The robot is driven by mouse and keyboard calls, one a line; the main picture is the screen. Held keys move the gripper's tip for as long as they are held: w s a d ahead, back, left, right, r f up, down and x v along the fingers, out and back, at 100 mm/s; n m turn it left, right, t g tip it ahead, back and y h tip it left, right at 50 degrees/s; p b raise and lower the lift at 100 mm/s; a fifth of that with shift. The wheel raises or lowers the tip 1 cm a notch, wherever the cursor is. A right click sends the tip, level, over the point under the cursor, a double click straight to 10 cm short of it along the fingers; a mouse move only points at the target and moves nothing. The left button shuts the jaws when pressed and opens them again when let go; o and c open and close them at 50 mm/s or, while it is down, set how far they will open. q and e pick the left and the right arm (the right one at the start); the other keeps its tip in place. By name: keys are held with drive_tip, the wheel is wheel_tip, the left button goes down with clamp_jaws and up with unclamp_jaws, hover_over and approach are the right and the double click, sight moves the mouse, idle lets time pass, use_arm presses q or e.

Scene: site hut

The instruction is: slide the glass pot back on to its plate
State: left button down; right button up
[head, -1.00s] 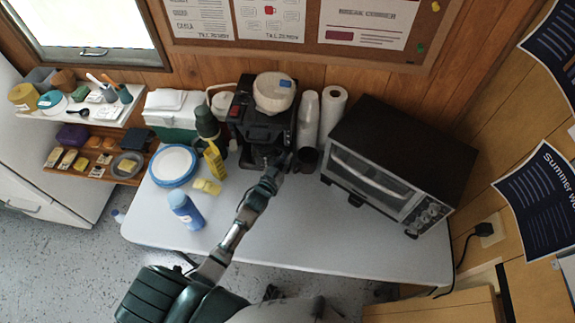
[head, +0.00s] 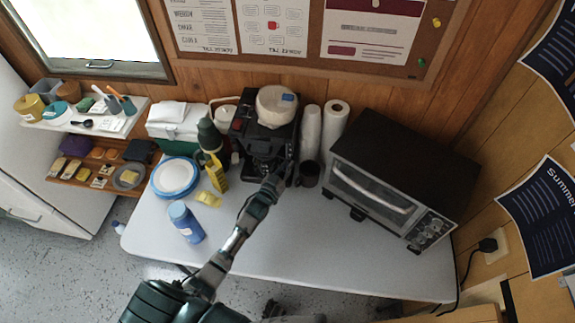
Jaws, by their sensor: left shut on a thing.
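The black coffee maker (head: 266,122) stands at the back of the white table, with a round cream-coloured top. My left gripper (head: 275,182) is at the front of the coffee maker, low down by its opening. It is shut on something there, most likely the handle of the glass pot. The pot and its plate are dark and mostly hidden behind the gripper and inside the machine, so I cannot tell how far the pot sits on the plate. My right gripper is not in view.
A dark mug (head: 309,174) stands just right of the gripper, near stacked cups (head: 310,130) and a paper roll (head: 333,124). A toaster oven (head: 400,175) is farther right. The table's front is clear.

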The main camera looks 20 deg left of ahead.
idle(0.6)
use_arm(q)
drive_tip(key=c, duration=1.1)
unclamp_jaws()
drive_tip(key=shift+s+f, duration=0.1)
drive_tip(key=shift+c, duration=0.2)
drive_tip(key=shift+s, duration=0.1)
drive_tip(key=s+a, duration=0.1)
drive_tip(key=s, duration=1)
drive_tip(key=shift+s+a, duration=0.2)
drive_tip(key=shift+s, duration=0.1)
drive_tip(key=shift+s+f, duration=0.1)
